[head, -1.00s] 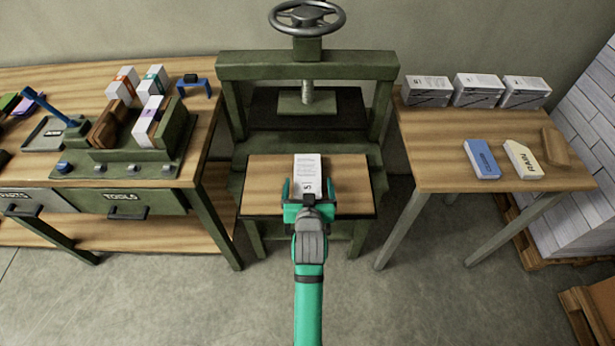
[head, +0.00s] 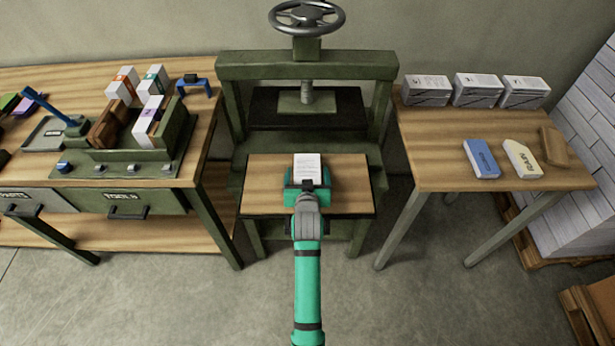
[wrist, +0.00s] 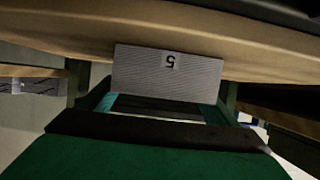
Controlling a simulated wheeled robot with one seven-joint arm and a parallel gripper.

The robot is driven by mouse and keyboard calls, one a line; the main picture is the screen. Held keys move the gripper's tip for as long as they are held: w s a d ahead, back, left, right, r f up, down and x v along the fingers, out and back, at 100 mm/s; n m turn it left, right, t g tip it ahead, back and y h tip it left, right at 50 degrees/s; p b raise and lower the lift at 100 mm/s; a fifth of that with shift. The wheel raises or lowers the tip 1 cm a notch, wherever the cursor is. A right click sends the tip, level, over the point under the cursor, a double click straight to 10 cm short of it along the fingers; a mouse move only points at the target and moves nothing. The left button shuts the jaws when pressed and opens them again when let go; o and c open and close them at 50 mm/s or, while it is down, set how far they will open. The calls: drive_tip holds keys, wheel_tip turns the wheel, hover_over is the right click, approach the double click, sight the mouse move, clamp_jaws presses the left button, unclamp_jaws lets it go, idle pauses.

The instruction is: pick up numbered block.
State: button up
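The numbered block (head: 307,166) is a white, paper-like block lying on the small wooden table in front of the press. In the wrist view its near end (wrist: 167,75) shows a "5" upside down, as that view is inverted. My gripper (head: 307,184) is at the near end of the block, low over the table. Its fingers look open, spread about as wide as the block, one toward each side. In the wrist view the gripper (wrist: 165,106) is right before the block's end face. The gripper hides that end in the head view; contact cannot be told.
The green press (head: 306,68) with its handwheel stands behind the block. A left bench (head: 215,105) carries a green rack of blocks. A right table (head: 425,150) holds a blue block (head: 481,158), a cream block (head: 522,158) and wrapped stacks at its back.

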drive_tip(key=c, duration=1)
drive_tip(key=shift+w, duration=0.1)
drive_tip(key=shift+c, duration=0.3)
drive_tip(key=shift+r, duration=0.15)
